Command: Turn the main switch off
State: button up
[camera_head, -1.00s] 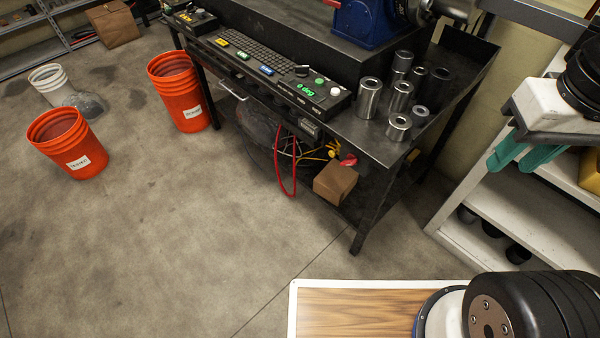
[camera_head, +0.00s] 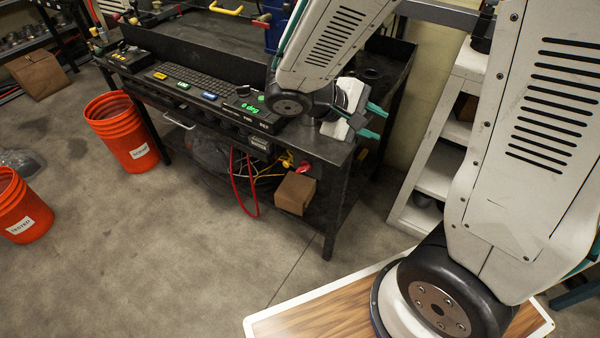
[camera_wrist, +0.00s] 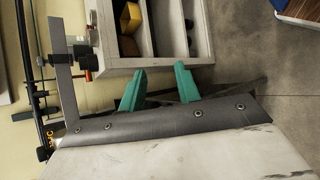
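A small red knob (camera_head: 303,167), which looks like the main switch, shows under the front right edge of the dark workbench (camera_head: 337,157). Its setting is too small to read. My gripper (camera_head: 373,121) is above the bench's right end, to the right of and higher than the red knob in the head view. Its two green fingers are apart with nothing between them, as the wrist view also shows (camera_wrist: 162,88). The red knob does not show in the wrist view.
A control panel (camera_head: 205,98) with a lit green readout runs along the bench front. A cardboard box (camera_head: 295,193) and looped cables (camera_head: 238,185) are below the red knob. A white shelf (camera_head: 437,170) stands right of the bench. Orange buckets (camera_head: 122,130) stand at left.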

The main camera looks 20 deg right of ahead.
jog(key=w+a+f+n+t+h, duration=0.3)
jog(key=w+a+f+n+t, duration=0.3)
jog(key=w+f, duration=0.4)
jog(key=n+t+y, duration=0.5)
jog(key=n+t, duration=0.2)
jog(key=n, duration=0.1)
send_near(301, 172)
jog(key=w+d, duration=0.1)
jog(key=x, duration=0.8)
jog(key=shift+w+f, duration=0.1)
grip_shut()
